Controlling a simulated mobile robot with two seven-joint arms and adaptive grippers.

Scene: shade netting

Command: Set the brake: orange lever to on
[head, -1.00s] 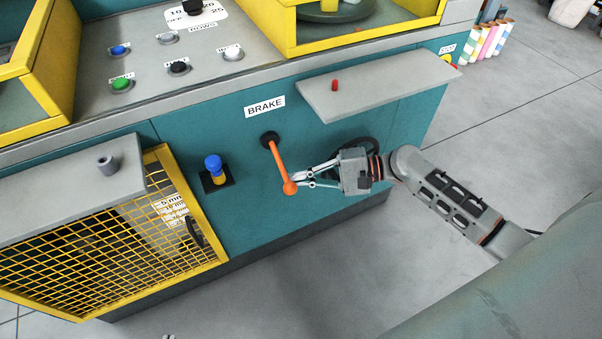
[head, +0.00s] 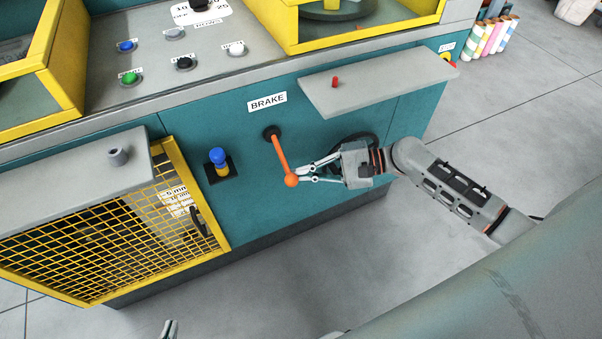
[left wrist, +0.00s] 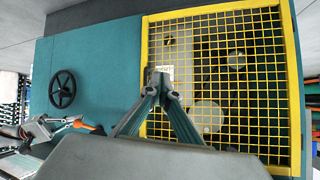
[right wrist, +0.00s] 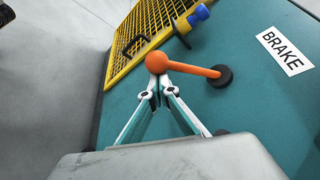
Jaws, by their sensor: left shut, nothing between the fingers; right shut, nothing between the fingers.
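The orange brake lever (head: 281,156) hangs from a black hub on the teal panel under the BRAKE label (head: 267,102). It slants down and slightly right to a round knob, also seen in the right wrist view (right wrist: 157,62). My right gripper (head: 301,174) is shut and empty, its fingertips right at the knob from the right; whether they touch it is unclear. In the right wrist view its closed tips (right wrist: 157,82) overlap the knob's edge. My left gripper (head: 168,328) barely shows at the bottom; in the left wrist view it is shut (left wrist: 160,84) before the yellow mesh.
A grey shelf (head: 375,83) with a red peg juts out above my right gripper. A dark handwheel (head: 362,141) sits behind that gripper. A blue-topped knob (head: 218,158) and a yellow mesh door (head: 110,245) are left of the lever. The floor in front is clear.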

